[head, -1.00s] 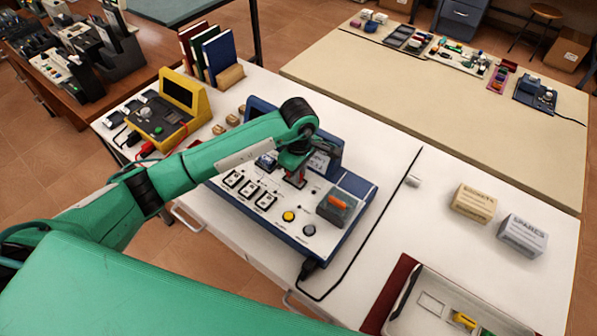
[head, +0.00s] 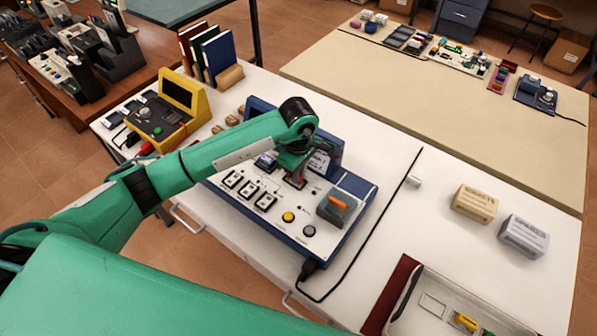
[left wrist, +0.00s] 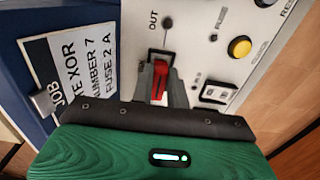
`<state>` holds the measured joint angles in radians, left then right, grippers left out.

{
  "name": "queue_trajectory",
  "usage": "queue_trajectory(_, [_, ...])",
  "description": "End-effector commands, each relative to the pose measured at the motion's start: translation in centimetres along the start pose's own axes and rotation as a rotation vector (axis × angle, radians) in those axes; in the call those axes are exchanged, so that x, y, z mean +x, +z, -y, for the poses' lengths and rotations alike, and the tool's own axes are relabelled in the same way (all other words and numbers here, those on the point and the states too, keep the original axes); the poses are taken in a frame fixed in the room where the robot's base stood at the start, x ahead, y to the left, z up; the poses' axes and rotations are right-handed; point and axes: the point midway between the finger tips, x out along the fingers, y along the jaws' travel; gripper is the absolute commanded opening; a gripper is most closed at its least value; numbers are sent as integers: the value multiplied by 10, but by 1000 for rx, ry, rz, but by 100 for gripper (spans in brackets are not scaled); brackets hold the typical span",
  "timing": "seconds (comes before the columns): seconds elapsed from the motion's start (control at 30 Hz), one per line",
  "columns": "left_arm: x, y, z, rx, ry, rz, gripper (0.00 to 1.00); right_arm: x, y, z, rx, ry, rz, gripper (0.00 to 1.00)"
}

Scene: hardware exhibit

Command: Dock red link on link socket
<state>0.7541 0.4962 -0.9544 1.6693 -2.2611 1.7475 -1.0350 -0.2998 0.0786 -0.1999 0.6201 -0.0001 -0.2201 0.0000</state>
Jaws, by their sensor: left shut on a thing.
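My left gripper (head: 295,177) comes in from the left over the far part of the white-faced, blue-sided test panel (head: 322,240). It is shut on the red link (left wrist: 160,79), which stands between the fingertips close to the panel face in the left wrist view. In the head view only a bit of red shows below the gripper. My right gripper is out of view.
The panel carries several black-and-white switches (head: 249,190), a yellow button (head: 288,217) and a grey block with an orange part (head: 338,206). A job card (left wrist: 72,75) stands beside the gripper. A yellow meter (head: 176,112) is to the left; a parts tray (head: 405,312) is front right.

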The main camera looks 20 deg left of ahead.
Motion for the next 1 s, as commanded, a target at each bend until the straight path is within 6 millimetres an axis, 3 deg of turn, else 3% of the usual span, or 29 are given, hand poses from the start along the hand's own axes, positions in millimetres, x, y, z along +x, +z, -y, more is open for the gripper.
queue_trajectory(0.8, [13, 0, 0, 0, 0, 0, 0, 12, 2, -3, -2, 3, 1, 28])
queue_trajectory(0.83, [13, 0, 0, 0, 1, 0, 18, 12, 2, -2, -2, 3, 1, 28])
queue_trajectory(0.87, [12, 0, 0, 0, 1, 1, 23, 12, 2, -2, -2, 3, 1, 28])
queue_trajectory(1.0, [12, 0, 0, 0, 0, 0, 25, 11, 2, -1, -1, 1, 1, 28])
